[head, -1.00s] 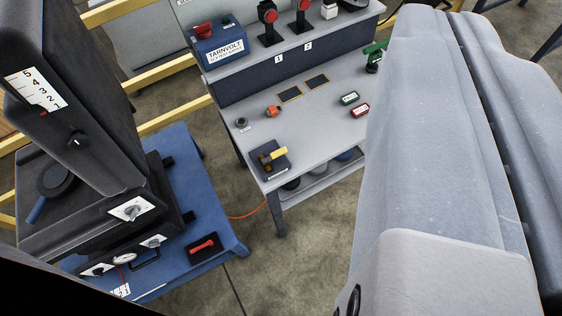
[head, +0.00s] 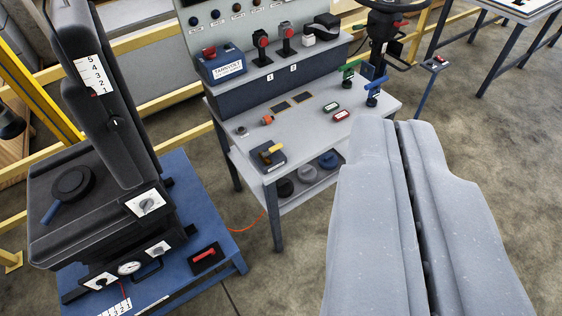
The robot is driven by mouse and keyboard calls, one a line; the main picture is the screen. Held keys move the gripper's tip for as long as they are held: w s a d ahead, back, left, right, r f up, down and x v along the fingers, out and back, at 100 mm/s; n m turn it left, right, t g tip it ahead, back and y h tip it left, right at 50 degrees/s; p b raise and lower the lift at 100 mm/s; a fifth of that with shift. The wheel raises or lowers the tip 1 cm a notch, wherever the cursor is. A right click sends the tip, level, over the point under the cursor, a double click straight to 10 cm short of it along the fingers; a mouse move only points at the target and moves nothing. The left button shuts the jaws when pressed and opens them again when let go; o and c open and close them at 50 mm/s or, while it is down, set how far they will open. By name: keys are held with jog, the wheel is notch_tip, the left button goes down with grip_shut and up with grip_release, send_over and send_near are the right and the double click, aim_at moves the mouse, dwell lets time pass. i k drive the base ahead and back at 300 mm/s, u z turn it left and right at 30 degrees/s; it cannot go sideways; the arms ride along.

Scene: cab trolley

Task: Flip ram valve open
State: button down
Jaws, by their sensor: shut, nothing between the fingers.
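No label naming the ram valve is readable, so I cannot tell which handle it is. A red lever on a black base (head: 206,256) lies on the blue trolley, and a yellow lever on a dark block (head: 269,154) sits at the near left of the grey bench. A green-handled fitting (head: 350,69) and a blue-handled fitting (head: 373,93) stand at the bench's right end. My gripper (head: 397,128) is shut and empty, a large grey pair of fingers at lower right. Its tips appear just below the bench's right end in the picture, touching no handle.
A black machine (head: 105,210) with a numbered scale stands on the blue trolley (head: 185,165) at left. The grey bench (head: 300,130) carries a blue Tarnvolt box (head: 222,66) and red buttons. A handwheel (head: 395,8) stands behind. Bare floor (head: 480,130) lies at right.

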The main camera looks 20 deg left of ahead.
aim_at(279, 146)
jog(key=u, duration=0.35)
jog(key=i, duration=1)
jog(key=z, duration=0.05)
